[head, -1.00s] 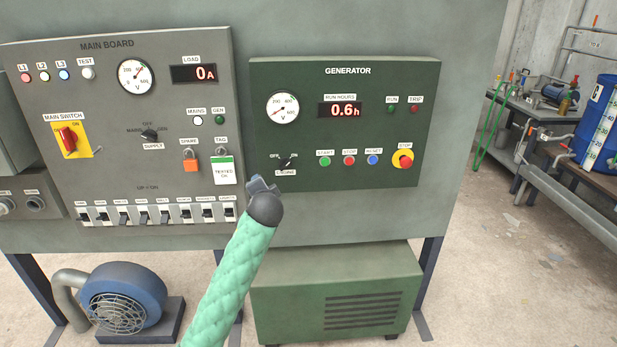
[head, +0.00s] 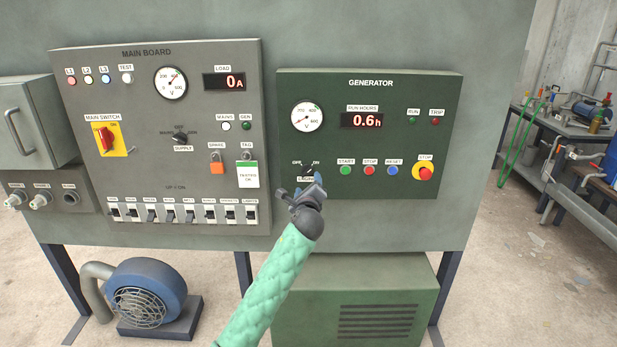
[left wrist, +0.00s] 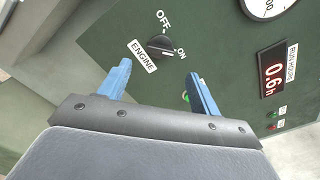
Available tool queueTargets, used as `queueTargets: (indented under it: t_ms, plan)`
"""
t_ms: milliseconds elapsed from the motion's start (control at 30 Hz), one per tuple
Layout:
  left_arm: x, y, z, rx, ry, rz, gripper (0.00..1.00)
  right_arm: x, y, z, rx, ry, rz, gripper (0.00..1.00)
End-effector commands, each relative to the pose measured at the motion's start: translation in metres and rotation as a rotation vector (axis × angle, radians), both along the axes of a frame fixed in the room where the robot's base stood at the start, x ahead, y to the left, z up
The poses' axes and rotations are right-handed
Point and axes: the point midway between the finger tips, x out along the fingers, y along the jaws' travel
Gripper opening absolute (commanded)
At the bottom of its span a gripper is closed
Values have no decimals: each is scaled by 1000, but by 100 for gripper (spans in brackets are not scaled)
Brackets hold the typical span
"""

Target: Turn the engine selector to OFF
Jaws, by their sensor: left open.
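The engine selector is a small black knob (head: 308,170) on the lower left of the green generator panel (head: 430,185), between OFF and ON marks. In the left wrist view the knob (left wrist: 160,46) shows a light mark on its side toward ON. My left gripper (head: 303,188) is open, just below and in front of the selector, and hides part of its ENGINE label. In the left wrist view the blue fingers (left wrist: 160,70) are apart, with the knob beyond the gap between them and not touched. My right gripper is not in view.
To the right of the selector are a green start button (head: 346,170), a red stop button (head: 370,170), a blue reset button (head: 394,169) and a red emergency stop (head: 424,173). The main board (head: 60,110) with its switches is on the left.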

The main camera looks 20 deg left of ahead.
Motion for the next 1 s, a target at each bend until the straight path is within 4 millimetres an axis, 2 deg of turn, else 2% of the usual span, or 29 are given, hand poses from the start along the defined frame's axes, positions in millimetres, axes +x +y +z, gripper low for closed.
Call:
queueTargets:
  t_ms: [233,400,800,867,1000]
  plan:
    - [36,10,2,-3,1,1,64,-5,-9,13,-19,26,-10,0]
    - [52,15,1,-3,1,1,64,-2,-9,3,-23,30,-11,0]
    - [59,17,0,-3,0,1,64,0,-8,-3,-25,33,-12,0]
    - [59,17,0,-3,0,1,54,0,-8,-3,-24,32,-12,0]
    - [59,17,0,-3,0,1,26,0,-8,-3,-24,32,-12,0]
